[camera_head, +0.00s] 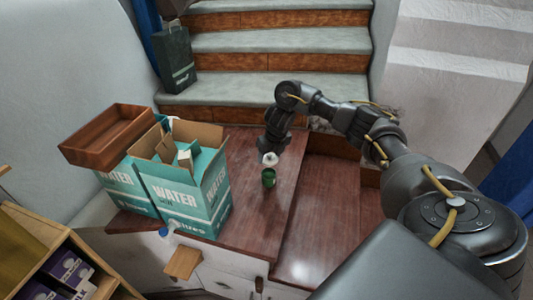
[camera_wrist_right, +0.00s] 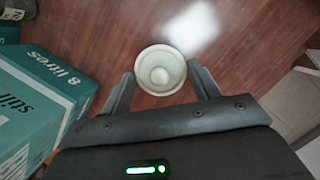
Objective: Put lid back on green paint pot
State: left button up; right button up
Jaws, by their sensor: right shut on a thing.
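The green paint pot (camera_head: 268,180) stands upright on the brown wooden top, with its dark opening upward. The white round lid (camera_head: 270,159) shows just behind and above the pot in the head view, apart from it in the picture. My right gripper (camera_head: 271,151) is shut on the lid. In the right wrist view, the lid (camera_wrist_right: 160,82) sits between the two fingers (camera_wrist_right: 160,84), its knob facing the camera. The pot cannot be made out in that view. I cannot tell the exact height of the lid above the pot. My left gripper is not in view.
Teal water boxes (camera_head: 186,196) stand left of the pot, with a brown wooden tray (camera_head: 108,133) on top. Carpeted stairs (camera_head: 275,88) rise behind. A small bottle (camera_head: 165,230) is near the front left edge. The wooden top (camera_head: 262,222) in front of the pot is clear.

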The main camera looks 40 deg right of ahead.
aim_at(270, 160)
jog(key=b+x, duration=0.1)
jog(key=x, duration=0.1)
jog(key=b+x, duration=0.2)
jog(key=shift+s+a+f+b, duration=0.2)
jog(key=shift+s+b, duration=0.1)
jog(key=shift+s, duration=0.1)
jog(key=shift+d+f+b, duration=0.1)
jog(key=shift+f+b, duration=0.35)
jog(key=shift+f, duration=0.2)
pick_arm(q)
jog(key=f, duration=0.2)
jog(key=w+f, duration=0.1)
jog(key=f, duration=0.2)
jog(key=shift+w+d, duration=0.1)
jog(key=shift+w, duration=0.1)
pick_arm(e)
jog(key=shift+f, duration=0.35)
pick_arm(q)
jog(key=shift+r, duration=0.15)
pick_arm(e)
jog(key=shift+f, duration=0.1)
dwell(0.6)
jog(key=o, duration=1.3)
